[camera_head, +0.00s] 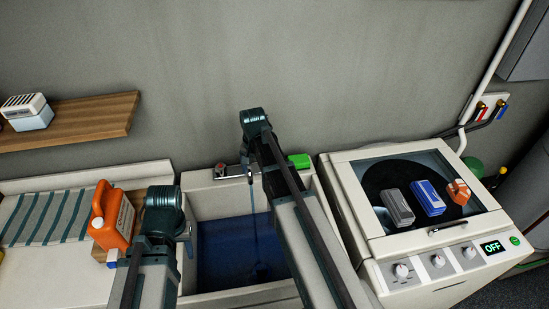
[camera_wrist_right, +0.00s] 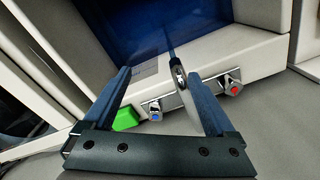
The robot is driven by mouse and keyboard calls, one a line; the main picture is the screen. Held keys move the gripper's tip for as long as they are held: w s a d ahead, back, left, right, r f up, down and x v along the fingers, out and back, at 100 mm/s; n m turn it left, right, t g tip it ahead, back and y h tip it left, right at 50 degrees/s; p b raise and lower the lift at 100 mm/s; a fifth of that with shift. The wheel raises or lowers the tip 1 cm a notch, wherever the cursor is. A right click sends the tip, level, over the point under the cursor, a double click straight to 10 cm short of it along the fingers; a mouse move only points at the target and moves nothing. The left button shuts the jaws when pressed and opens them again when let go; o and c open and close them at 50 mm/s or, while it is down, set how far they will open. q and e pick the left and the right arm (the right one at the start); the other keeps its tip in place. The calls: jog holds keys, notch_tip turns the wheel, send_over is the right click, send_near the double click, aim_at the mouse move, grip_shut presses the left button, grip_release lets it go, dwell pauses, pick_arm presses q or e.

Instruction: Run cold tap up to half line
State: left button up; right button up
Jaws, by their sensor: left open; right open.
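The sink (camera_head: 211,203) holds dark blue water (camera_head: 225,245), and a thin stream falls into it from the spout (camera_wrist_right: 182,80). In the right wrist view the blue-marked knob (camera_wrist_right: 155,111) is left of the spout and the red-marked knob (camera_wrist_right: 233,87) right of it. My right gripper (camera_wrist_right: 160,98) is open, its fingers either side of the blue knob and spout, with nothing clamped. In the head view my right arm covers part of the sink and tap. My left gripper (camera_head: 187,247) is at the sink's left side, its fingers mostly hidden. I cannot make out a half line.
A green block (camera_head: 299,160) sits on the sink's back right rim. An orange jug (camera_head: 112,216) stands left of the sink beside a striped draining area (camera_head: 45,215). A washer (camera_head: 350,205) reading OFF is to the right, with brushes on its lid. A shelf (camera_head: 90,117) is at upper left.

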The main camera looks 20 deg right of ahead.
jog(key=w+d+m, duration=1.1)
jog(key=w+d, duration=0.2)
jog(key=w, duration=0.1)
jog(key=shift+d, duration=0.2)
jog(key=shift+f, duration=0.1)
notch_tip(320, 180, down, 14)
jog(key=b, duration=1.4)
jog(key=shift+w+r, duration=0.1)
jog(key=shift+r, duration=0.1)
jog(key=c, duration=1.4)
